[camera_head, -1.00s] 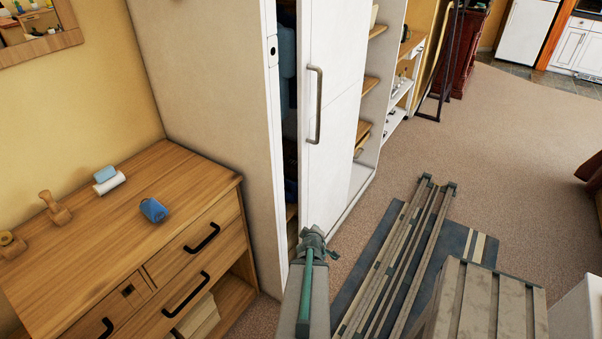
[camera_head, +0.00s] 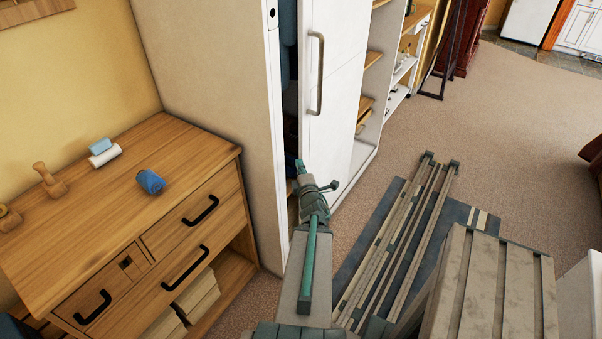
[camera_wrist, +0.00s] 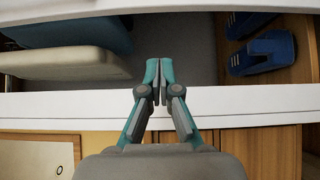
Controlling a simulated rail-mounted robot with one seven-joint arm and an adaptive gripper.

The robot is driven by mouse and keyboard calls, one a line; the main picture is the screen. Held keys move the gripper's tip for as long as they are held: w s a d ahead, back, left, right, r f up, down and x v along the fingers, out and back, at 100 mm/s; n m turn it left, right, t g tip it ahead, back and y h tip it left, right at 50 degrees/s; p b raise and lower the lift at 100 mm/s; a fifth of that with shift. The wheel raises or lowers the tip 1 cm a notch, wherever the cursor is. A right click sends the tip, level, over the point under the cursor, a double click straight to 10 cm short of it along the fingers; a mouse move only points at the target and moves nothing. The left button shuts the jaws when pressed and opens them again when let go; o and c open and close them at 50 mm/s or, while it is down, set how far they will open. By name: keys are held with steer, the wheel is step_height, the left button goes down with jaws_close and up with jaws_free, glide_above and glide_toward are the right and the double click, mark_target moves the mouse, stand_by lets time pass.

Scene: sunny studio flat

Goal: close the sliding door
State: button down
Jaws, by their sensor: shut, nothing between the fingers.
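The white sliding door (camera_head: 338,85) of the tall wardrobe has a vertical bar handle (camera_head: 317,75). A dark gap (camera_head: 290,105) stands open between the door's left edge and the wardrobe's left side panel (camera_head: 272,130). My gripper (camera_head: 300,165) is at this gap, low beside the door's left edge and below the handle. In the wrist view my gripper (camera_wrist: 159,65) has its teal fingertips together with nothing between them, reaching past a white edge (camera_wrist: 240,101) toward the wardrobe's inside. I cannot tell whether it touches the door.
A wooden dresser (camera_head: 190,150) with black handles stands left of the wardrobe, with a blue roll (camera_head: 151,181) on top. Blue objects (camera_wrist: 264,52) lie inside the wardrobe. Open shelves (camera_head: 369,70) show right of the door. Carpet (camera_head: 510,130) at right is free.

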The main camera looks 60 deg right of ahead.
steer(key=b, duration=0.2)
steer(key=p, duration=0.2)
glide_toward(300, 139)
steer(key=x, duration=0.5)
steer(key=shift+w+a+r, duration=0.1)
steer(key=shift+w, duration=0.4)
steer(key=shift+s+d, duration=0.1)
steer(key=shift+d, duration=0.4)
